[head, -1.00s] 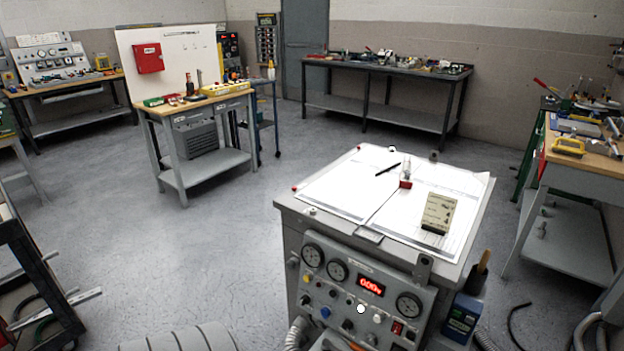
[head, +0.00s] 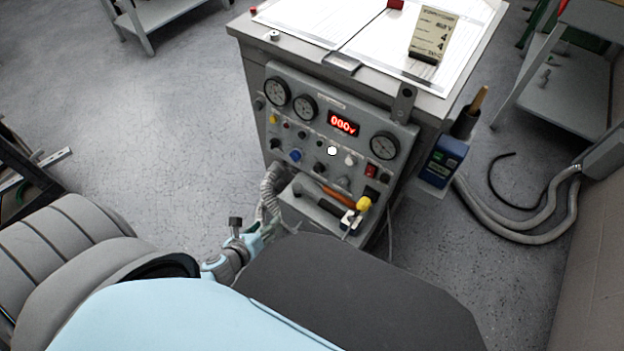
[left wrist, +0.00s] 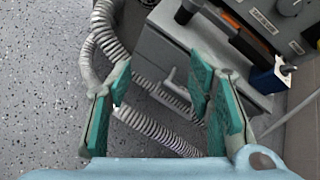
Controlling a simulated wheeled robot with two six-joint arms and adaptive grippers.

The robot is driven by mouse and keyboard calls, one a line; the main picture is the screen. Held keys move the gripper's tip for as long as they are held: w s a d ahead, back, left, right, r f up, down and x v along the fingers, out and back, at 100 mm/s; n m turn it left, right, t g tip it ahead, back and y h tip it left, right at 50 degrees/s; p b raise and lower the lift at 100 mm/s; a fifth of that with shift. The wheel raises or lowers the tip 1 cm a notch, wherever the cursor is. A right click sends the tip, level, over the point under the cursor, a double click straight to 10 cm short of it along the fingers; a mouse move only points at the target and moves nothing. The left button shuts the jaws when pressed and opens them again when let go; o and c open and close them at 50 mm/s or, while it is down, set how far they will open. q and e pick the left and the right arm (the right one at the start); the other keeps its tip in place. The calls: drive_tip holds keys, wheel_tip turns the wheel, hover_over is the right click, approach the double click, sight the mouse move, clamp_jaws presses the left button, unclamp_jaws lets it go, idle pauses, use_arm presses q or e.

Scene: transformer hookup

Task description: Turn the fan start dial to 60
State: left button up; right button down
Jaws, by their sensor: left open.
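The grey control panel (head: 335,140) on the front of the cabinet carries three round gauges, a red lit display (head: 343,124) and several small knobs and buttons, among them a blue knob (head: 295,155) and a dark knob (head: 320,167). I cannot tell which one is the fan start dial; the lettering is too small. My left gripper (head: 262,236) is low, left of and below the panel, near the grey corrugated hose. In the left wrist view, its teal fingers (left wrist: 160,78) are apart with nothing held between them. My right gripper is not in view.
A shelf under the panel holds an orange-handled tool and a yellow-topped item (head: 363,204). Corrugated hoses (left wrist: 155,125) hang by the cabinet. A blue container (head: 444,160) hangs on its right side.

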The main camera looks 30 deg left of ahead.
use_arm(q)
drive_tip(key=w+d+r+m+t+h+b, duration=0.35)
drive_tip(key=w+r+m, duration=0.4)
drive_tip(key=m, duration=0.85)
approach(317, 170)
drive_tip(key=shift+y, duration=0.45)
drive_tip(key=x, duration=0.8)
drive_tip(key=shift+s+d+f+b, duration=0.15)
drive_tip(key=shift+d+b, duration=0.1)
drive_tip(key=shift+b, duration=0.15)
drive_tip(key=shift+w, duration=0.25)
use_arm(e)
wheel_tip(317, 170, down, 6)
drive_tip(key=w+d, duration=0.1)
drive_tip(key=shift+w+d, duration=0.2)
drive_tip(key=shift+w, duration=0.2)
use_arm(q)
drive_tip(key=shift+c, duration=0.2)
clamp_jaws()
